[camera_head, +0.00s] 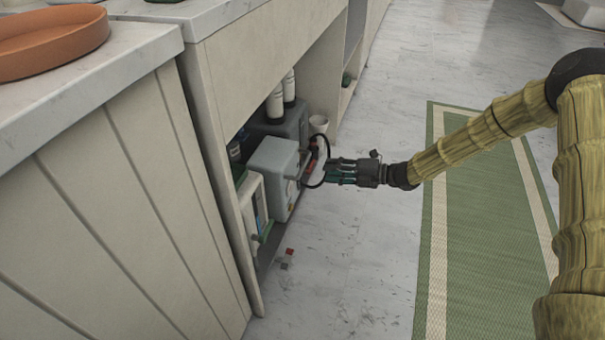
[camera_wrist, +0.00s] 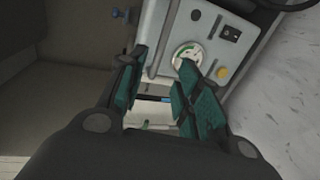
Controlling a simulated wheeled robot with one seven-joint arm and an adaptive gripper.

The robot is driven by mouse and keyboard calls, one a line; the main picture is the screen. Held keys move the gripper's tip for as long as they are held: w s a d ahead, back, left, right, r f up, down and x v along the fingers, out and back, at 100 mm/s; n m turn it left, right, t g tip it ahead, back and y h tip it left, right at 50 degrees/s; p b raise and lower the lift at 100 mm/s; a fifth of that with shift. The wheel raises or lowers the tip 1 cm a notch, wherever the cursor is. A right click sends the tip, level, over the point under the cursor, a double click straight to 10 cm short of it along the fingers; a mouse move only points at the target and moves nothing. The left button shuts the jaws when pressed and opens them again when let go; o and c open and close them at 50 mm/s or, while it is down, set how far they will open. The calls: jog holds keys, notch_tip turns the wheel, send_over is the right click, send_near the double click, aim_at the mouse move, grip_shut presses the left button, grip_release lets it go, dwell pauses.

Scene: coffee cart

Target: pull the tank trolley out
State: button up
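A light grey box (camera_head: 270,166) stands under the counter, just left of my gripper (camera_head: 330,172) in the head view. I cannot tell for sure whether it is the tank trolley or sits on one. In the wrist view its front panel (camera_wrist: 211,62) shows a round gauge, a black switch and a yellow button. The teal fingers of my gripper (camera_wrist: 160,85) are apart in front of the panel's lower edge. A light surface with a dark and blue band shows between them. No grip on a handle can be made out; any trolley handle is hidden or too small to tell.
A white and green container (camera_head: 252,205) stands nearer in the same bay. A black hose loops beside my fingers. The floor (camera_head: 352,245) is open; a green mat (camera_head: 475,240) lies right.

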aim_at(303, 167)
jog(key=shift+b+x, duration=2.3)
jog(key=shift+x, duration=2.95)
jog(key=shift+r, duration=0.1)
grip_shut()
